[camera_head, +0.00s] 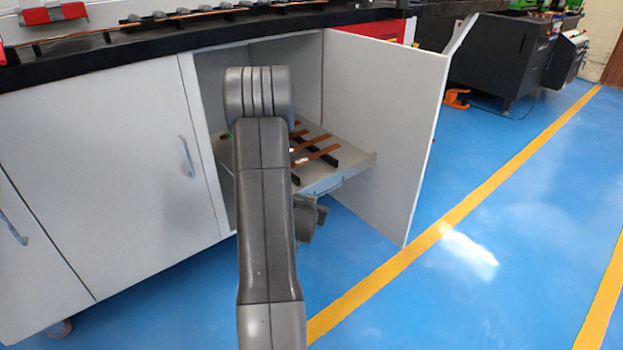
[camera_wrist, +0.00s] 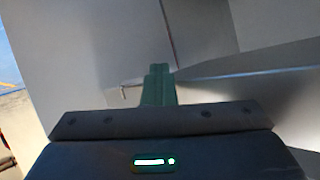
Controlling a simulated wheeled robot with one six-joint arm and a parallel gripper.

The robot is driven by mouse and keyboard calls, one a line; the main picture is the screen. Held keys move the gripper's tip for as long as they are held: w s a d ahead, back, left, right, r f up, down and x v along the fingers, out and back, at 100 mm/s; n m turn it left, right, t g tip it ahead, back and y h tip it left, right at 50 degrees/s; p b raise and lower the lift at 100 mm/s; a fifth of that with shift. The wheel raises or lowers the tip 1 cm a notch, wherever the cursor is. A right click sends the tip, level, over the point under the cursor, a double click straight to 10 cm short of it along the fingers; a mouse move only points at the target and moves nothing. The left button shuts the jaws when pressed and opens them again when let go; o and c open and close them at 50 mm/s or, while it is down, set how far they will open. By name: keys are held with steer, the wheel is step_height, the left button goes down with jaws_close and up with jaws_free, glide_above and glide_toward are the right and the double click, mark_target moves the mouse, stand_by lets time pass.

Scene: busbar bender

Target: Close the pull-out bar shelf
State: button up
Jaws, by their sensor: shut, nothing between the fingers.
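The pull-out bar shelf (camera_head: 352,165) is a grey tray, drawn partly out of the open cabinet. Copper-coloured bars (camera_head: 318,154) lie on its dark supports. A handle (camera_head: 322,188) is on its front edge. My arm hides its left part in the head view. In the wrist view, my gripper (camera_wrist: 159,70) is shut and empty, its green-lit fingers together in front of pale grey panels. I cannot tell from this view whether the fingertips touch a panel. In the head view the fingertips are hidden behind my arm.
The cabinet door (camera_head: 385,125) stands wide open to the right of the shelf. A closed cabinet door (camera_head: 120,160) is on the left. The dark worktop (camera_head: 150,42) runs above. Blue floor (camera_head: 480,220) with yellow lines is clear to the right.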

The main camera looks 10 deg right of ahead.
steer(key=shift+a+r, duration=0.2)
steer(key=shift+r, duration=1)
steer(key=shift+s+f, duration=0.1)
steer(key=shift+f, duration=0.15)
steer(key=shift+s+a+f+b, duration=0.1)
steer(key=shift+a+f+b, duration=0.1)
steer(key=shift+f+b, duration=0.3)
steer(key=o, duration=0.3)
steer(key=shift+s+a+f+b, duration=0.15)
steer(key=shift+s+a+b, duration=0.25)
steer(key=shift+b, duration=0.2)
steer(key=s+a+f+b, duration=0.1)
steer(key=s+a+f, duration=0.1)
steer(key=f, duration=0.1)
steer(key=s+a+f, duration=0.2)
steer(key=a+f, duration=0.1)
steer(key=s+a+f+b, duration=0.1)
steer(key=s+a+f, duration=0.1)
steer(key=f, duration=0.2)
steer(key=shift+s+a+b, duration=0.35)
